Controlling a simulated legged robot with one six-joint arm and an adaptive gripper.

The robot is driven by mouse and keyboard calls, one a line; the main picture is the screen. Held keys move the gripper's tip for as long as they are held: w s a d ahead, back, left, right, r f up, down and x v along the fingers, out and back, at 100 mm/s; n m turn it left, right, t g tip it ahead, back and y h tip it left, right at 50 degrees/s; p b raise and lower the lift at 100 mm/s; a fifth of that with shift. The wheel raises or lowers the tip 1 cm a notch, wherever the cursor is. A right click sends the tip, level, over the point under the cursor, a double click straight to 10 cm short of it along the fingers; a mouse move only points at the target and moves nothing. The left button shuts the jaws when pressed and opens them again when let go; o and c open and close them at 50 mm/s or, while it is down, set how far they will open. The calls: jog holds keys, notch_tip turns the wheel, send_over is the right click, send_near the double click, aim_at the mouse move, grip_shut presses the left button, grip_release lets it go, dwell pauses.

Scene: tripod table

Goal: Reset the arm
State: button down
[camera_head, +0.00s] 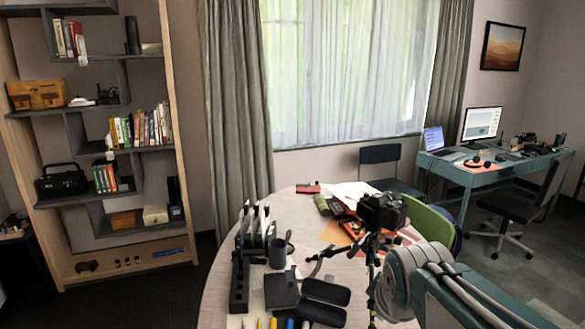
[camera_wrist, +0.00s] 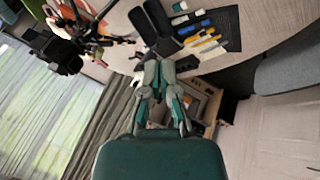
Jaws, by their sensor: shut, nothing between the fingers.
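My gripper (camera_wrist: 159,68) is in the middle of the wrist view, with its fingers drawn together and nothing between them. It is above the floor side of the round table's edge in that picture, apart from the things on the table. In the head view my teal and grey arm comes in from the lower right, over the table's right front part. I cannot make out the fingertips there. The round table (camera_head: 222,275) stands in front of me; its top also shows in the wrist view (camera_wrist: 255,20).
A black camera on a tripod (camera_head: 382,212) stands close to my arm. A dark mug (camera_head: 277,253), an open black case (camera_head: 325,295) and several markers lie on the table's front left. A green chair (camera_head: 430,222) is behind. A shelf, curtains and a desk stand farther off.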

jog(key=s+f+m, duration=0.2)
jog(key=s+m, duration=0.7)
jog(key=s, duration=0.4)
jog(key=shift+s+f+m+g+y, duration=0.3)
jog(key=shift+s+f, duration=0.05)
jog(key=shift+s, duration=0.05)
jog(key=shift+s+a, duration=0.1)
